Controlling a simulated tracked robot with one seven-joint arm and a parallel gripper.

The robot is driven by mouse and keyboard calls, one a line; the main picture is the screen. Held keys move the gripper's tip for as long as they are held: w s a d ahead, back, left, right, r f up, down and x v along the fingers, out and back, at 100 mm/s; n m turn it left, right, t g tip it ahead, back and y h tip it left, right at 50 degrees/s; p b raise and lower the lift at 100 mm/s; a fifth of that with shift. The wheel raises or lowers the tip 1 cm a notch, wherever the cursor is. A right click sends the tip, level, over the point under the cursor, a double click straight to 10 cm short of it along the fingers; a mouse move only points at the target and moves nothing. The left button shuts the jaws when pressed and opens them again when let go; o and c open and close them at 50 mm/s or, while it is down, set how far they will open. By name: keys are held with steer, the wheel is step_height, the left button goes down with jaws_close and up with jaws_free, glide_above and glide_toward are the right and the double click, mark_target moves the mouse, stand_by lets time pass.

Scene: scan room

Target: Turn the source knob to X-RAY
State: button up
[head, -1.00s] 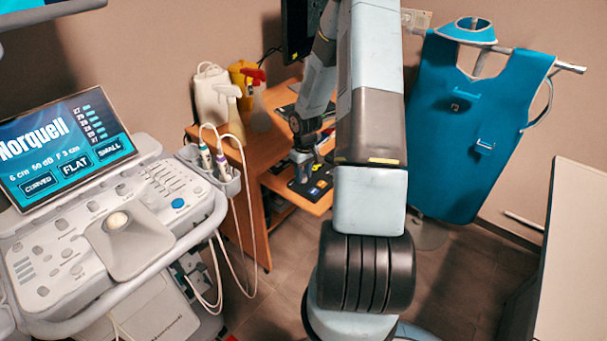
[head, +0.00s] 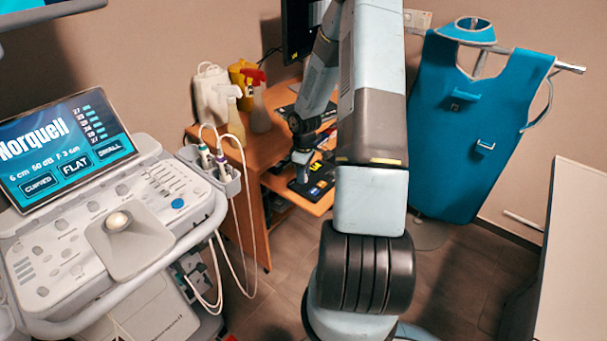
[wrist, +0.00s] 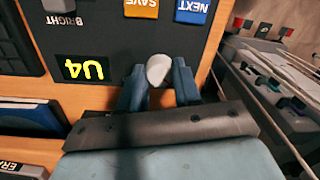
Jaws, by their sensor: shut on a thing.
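A dark control panel (head: 313,184) lies on the wooden desk; it also shows in the wrist view (wrist: 95,35). A pale, off-white knob (wrist: 158,70) stands at the panel's edge in the wrist view. No label naming it as the source knob can be read. My gripper (wrist: 158,86) has its blue fingers on either side of this knob and is shut on it. A yellow sign or readout (wrist: 86,68) beside it appears upside down; its setting is unclear. In the head view my gripper (head: 302,172) is small at the panel, and the knob cannot be made out.
Orange SAVE (wrist: 141,8) and blue NEXT (wrist: 192,10) buttons and a BRIGHT control (wrist: 57,6) are on the panel. Spray bottles (head: 260,105) stand on the desk (head: 265,150). An ultrasound console (head: 110,240) is at left, a blue apron (head: 460,140) at right.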

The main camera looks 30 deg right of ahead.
steer(key=o, duration=1.1)
steer(key=shift+c, duration=0.2)
step_height(320, 180, up, 14)
steer(key=shift+w+d+f, duration=0.15)
steer(key=shift+w+d, duration=0.1)
steer(key=shift+w, duration=0.05)
